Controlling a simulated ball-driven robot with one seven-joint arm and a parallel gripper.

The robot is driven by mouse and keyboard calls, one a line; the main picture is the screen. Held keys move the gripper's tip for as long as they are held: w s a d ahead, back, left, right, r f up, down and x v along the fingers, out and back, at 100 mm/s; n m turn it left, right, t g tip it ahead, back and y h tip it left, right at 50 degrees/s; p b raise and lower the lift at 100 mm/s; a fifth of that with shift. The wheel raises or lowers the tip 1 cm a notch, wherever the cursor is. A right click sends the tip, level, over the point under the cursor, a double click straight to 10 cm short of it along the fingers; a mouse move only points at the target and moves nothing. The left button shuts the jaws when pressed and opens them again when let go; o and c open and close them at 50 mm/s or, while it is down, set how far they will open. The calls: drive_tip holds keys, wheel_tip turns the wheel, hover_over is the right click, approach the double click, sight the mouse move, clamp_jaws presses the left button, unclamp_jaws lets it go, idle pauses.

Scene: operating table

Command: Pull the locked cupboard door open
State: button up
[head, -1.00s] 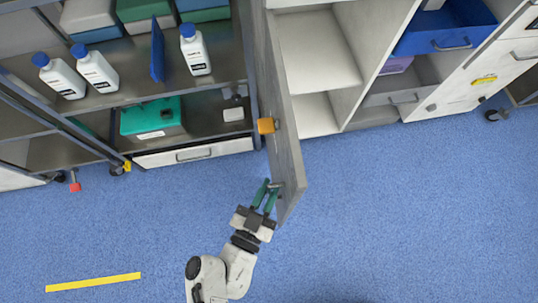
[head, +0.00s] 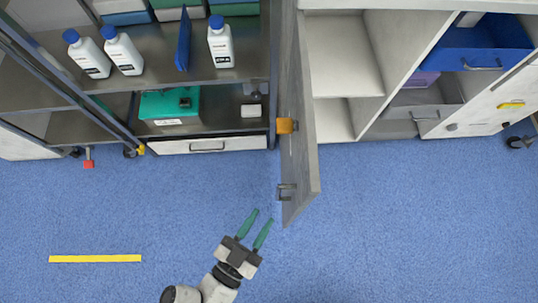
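The cupboard door (head: 301,140) is grey and stands swung wide open, roughly at a right angle to the cupboard front, so the pale shelves (head: 345,60) inside show. An orange block (head: 286,125) sits on the door's left face. A small metal handle (head: 286,191) is near the door's free end. My gripper (head: 256,229) is below and left of the handle, apart from it. Its two green fingers are spread with nothing between them.
A trolley (head: 262,80) with white bottles (head: 221,42) and a green case (head: 170,104) stands left of the door. An open blue drawer (head: 484,48) is at the right. The blue floor (head: 400,220) is clear, with a yellow strip (head: 95,258) at the left.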

drive_tip(key=shift+v, duration=1.15)
